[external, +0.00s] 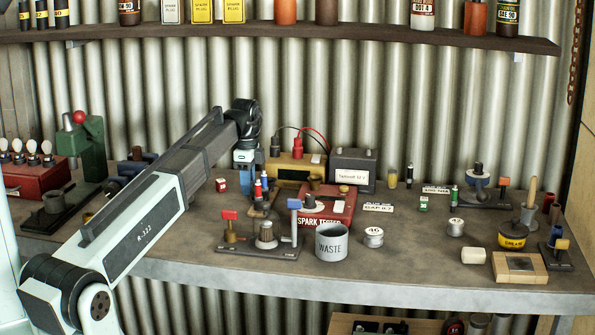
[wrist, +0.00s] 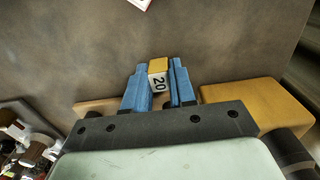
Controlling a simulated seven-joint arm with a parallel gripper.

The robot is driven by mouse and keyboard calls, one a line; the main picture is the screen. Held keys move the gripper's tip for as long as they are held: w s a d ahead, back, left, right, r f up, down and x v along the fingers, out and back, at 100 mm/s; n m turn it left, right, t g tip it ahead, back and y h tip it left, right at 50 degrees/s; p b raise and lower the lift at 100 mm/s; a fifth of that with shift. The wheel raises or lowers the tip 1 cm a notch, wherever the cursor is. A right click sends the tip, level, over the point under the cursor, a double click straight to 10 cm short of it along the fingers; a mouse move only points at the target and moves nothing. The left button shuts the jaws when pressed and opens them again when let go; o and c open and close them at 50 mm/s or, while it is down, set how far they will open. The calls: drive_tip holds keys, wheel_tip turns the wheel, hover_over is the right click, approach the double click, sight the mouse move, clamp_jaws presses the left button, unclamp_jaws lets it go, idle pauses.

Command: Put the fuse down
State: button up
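The fuse (wrist: 158,78) is a small block with a yellow end and a white side marked 20. In the wrist view it sits between the two blue fingers of my gripper (wrist: 159,88), which look closed against its sides. In the external view my gripper (external: 246,166) points down over the back of the bench, just left of the yellow meter (external: 284,167). The fuse cannot be made out there. In the wrist view bare bench top (wrist: 210,40) lies beyond the fingertips; the fuse's height above it is hard to judge.
A small red box (external: 221,185) stands on the bench left of my gripper. A red spark tester (external: 330,208), a grey waste cup (external: 331,242) and a post stand (external: 270,250) are in front. A grey battery (external: 353,165) is right of the meter. Bench room (external: 410,262) is free at front right.

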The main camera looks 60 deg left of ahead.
drive_tip(key=o, duration=0.5)
drive_tip(key=shift+c, duration=0.2)
wheel_tip(320, 180, up, 12)
drive_tip(key=shift+r, duration=0.15)
idle(0.5)
